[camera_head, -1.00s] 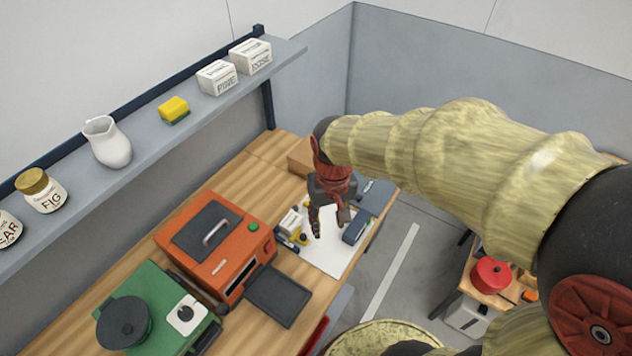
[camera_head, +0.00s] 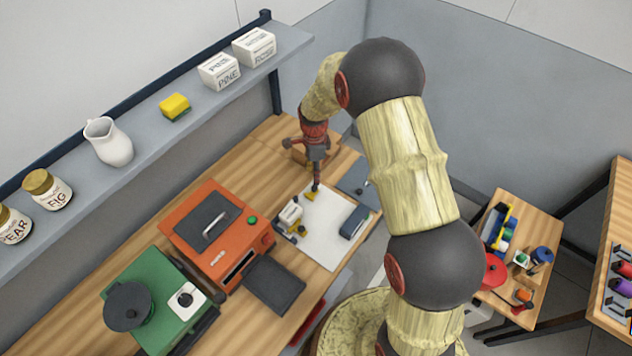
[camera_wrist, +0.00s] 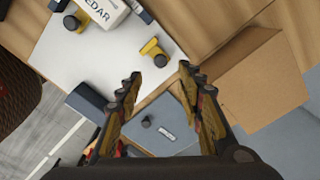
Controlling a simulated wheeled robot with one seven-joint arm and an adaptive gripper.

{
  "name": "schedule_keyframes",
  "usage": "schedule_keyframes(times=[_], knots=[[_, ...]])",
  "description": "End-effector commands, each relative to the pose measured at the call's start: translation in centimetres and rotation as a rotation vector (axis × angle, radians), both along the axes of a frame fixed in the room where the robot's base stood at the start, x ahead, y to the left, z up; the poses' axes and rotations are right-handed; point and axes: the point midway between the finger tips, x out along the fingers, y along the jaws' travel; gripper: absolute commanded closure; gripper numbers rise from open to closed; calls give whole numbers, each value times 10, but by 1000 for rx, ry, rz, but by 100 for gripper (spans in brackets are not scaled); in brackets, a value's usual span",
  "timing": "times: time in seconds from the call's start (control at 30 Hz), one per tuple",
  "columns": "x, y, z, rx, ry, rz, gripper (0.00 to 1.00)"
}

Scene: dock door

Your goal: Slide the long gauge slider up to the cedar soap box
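The white cedar soap box (camera_head: 291,213) stands at the left edge of a white sheet (camera_head: 325,243); its CEDAR lettering shows in the wrist view (camera_wrist: 102,14). A yellow slider with a black knob (camera_wrist: 152,49) lies on the sheet, apart from the box, and shows in the head view (camera_head: 309,196). Another yellow piece with a black knob (camera_wrist: 82,17) is beside the box. I cannot tell which is the long one. My gripper (camera_wrist: 158,73) is open and empty, with its fingertips near the first yellow slider; the head view shows it (camera_head: 315,188) over the far end of the sheet.
A dark blue block (camera_head: 354,221) sits at the sheet's right side. An orange machine (camera_head: 215,235) stands left; a shelf (camera_head: 142,140) runs above.

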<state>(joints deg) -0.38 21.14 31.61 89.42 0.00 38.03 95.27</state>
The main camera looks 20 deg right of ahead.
Motion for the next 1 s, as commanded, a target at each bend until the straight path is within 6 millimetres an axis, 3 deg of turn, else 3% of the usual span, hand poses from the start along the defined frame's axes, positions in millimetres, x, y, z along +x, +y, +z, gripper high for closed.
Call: schedule_keyframes(times=[0.23, 0.63, 1.0], knots=[[0, 0, -11, 0, -1, -76, 63], [0, 0, -67, 0, -1, -73, 63], [1, 0, -77, -1, -4, -72, 63]])
